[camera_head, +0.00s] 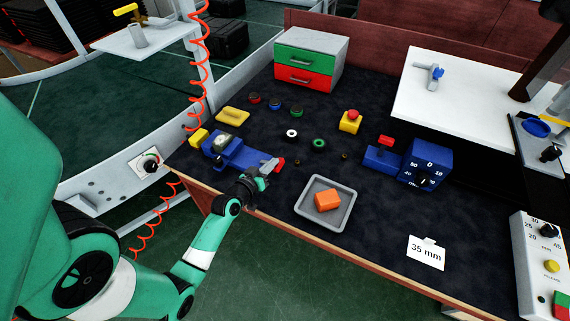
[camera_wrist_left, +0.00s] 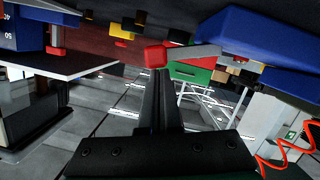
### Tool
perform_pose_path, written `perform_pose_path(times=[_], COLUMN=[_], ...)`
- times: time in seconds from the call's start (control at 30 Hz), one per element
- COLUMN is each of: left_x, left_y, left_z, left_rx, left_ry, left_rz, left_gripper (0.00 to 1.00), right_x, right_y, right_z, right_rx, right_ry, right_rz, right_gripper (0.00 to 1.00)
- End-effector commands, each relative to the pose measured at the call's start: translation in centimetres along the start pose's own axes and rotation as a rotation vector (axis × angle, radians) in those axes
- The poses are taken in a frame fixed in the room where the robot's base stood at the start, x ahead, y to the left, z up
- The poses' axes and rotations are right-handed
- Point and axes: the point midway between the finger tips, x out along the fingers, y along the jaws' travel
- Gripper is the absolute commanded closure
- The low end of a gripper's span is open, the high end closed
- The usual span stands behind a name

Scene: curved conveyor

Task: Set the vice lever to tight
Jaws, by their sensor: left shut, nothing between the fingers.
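The blue vice (camera_head: 238,155) sits at the left front of the dark bench. Its grey lever ends in a red knob (camera_head: 280,164) that points to the right. In the left wrist view the red knob (camera_wrist_left: 155,54), the grey lever bar (camera_wrist_left: 195,52) and the blue vice body (camera_wrist_left: 265,40) show close up. My left gripper (camera_head: 266,177) is shut and empty, at the lever end by the bench's front edge. Its fingertips (camera_wrist_left: 160,72) lie just below the knob in the wrist view; I cannot tell whether they touch it. My right gripper is not in view.
A blue dial box (camera_head: 425,163), a yellow-and-red button (camera_head: 350,121) and a drawer unit (camera_head: 312,58) stand farther off. Several small rings lie behind the vice.

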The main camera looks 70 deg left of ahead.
Motion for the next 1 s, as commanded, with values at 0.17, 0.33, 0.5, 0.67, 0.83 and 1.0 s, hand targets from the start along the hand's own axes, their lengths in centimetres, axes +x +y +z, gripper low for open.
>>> perform_pose_path(times=[0.17,0.33,0.5,0.67,0.83,1.0], left_x=[-0.2,-0.2,-0.2,-0.3,-0.7,-3.1], left_y=[-0.8,-0.9,-0.8,-0.7,0.5,1.0], left_z=[0.0,0.0,0.0,-0.4,-2.7,-3.5], left_rx=[0.019,0.021,0.021,0.021,0.024,0.025], left_ry=[0.004,0.004,0.004,0.004,0.002,-0.006], left_rz=[-0.019,-0.021,-0.021,-0.019,-0.006,0.001], left_gripper=[1.00,1.00,1.00,1.00,1.00,1.00], right_x=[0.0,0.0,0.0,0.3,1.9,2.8], right_y=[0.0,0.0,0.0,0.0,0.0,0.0], right_z=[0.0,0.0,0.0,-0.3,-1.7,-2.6], right_rx=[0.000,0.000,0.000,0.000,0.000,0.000], right_ry=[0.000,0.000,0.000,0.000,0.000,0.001], right_rz=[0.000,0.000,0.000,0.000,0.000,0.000], right_gripper=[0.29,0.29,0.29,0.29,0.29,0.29])
